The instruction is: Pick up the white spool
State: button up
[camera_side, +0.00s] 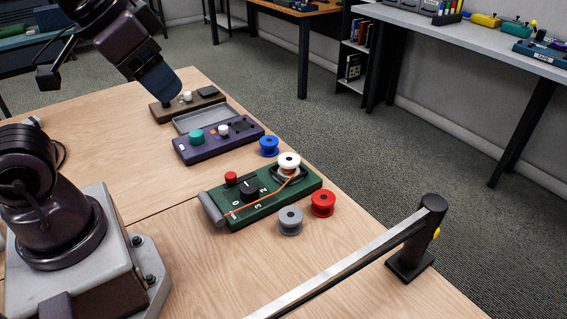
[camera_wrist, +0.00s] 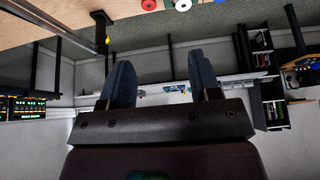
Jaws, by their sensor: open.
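The white spool (camera_side: 289,160) sits upright at the right end of the green device (camera_side: 240,211), on or just above its dark holder. An orange cable (camera_side: 262,203) runs from near the spool across the device to its left end. The white spool also shows, cut off, at the top edge of the wrist view (camera_wrist: 183,4). My gripper (camera_side: 164,90) is up and to the left of the spool in the side view, well apart from it. In the wrist view my gripper (camera_wrist: 160,72) has its two blue fingers spread with nothing between them.
A blue spool (camera_side: 269,146), a red spool (camera_side: 323,204) and a grey spool (camera_side: 290,220) stand around the green device. A purple device (camera_side: 218,142) and a brown device (camera_side: 187,106) lie behind it. A metal bar (camera_side: 345,266) on a black post crosses the front right.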

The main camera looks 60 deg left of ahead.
dwell(0.4)
jog(key=o, duration=0.5)
